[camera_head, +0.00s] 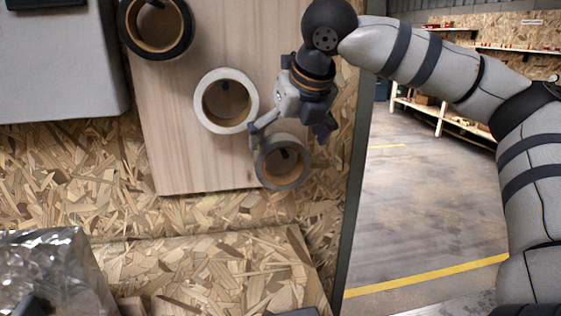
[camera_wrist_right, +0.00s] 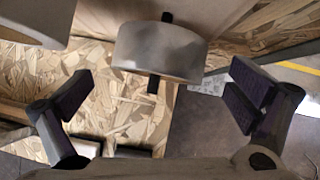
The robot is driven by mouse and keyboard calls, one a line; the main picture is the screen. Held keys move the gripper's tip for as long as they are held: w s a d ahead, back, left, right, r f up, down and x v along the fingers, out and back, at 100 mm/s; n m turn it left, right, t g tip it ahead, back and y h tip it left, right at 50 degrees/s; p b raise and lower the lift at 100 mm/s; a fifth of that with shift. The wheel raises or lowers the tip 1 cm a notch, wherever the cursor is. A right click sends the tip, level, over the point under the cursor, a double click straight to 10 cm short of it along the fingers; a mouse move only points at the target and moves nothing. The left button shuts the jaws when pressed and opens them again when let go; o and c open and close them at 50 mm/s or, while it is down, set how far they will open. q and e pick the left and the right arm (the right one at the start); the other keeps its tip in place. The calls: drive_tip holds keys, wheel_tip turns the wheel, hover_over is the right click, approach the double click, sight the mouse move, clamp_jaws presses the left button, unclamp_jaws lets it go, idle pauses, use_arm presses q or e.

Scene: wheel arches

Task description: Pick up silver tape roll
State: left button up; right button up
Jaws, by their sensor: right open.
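The silver tape roll (camera_head: 283,178) hangs on a peg at the lower right of a pale wooden board. In the right wrist view the roll (camera_wrist_right: 160,50) is seen from its outer side, ahead of the jaws, with dark peg ends showing above and below it. My right gripper (camera_head: 290,133) is just above the roll in the head view, its fingers spread. In the right wrist view the open fingers (camera_wrist_right: 155,100) stand to either side with an empty gap between them, and the roll lies beyond. My left gripper is not in view.
A white tape roll (camera_head: 200,107) hangs close to the left of my right gripper, and a black roll (camera_head: 127,30) hangs at upper left. The wooden board (camera_head: 170,165) is fixed to a chipboard wall. A grey box (camera_head: 60,60) is at far left. Open floor (camera_head: 420,220) lies right.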

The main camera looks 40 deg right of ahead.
sight(283, 139)
drive_tip(key=x, duration=0.5)
drive_tip(key=shift+w+r, duration=0.25)
drive_tip(key=shift+w, duration=0.05)
drive_tip(key=c, duration=0.9)
drive_tip(key=shift+o, duration=0.2)
drive_tip(key=shift+r, duration=0.15)
drive_tip(key=shift+r, duration=0.3)
drive_tip(key=shift+c, duration=0.6)
drive_tip(key=s+a, duration=0.1)
drive_tip(key=s, duration=0.4)
drive_tip(key=s+a, duration=0.2)
drive_tip(key=s, duration=0.4)
drive_tip(key=s+a, duration=0.2)
drive_tip(key=s, duration=0.4)
drive_tip(key=shift+a+r, duration=0.15)
drive_tip(key=shift+r, duration=0.25)
drive_tip(key=shift+c, duration=0.6)
wheel_tip(283, 139, up, 2)
drive_tip(key=shift+s+r, duration=0.1)
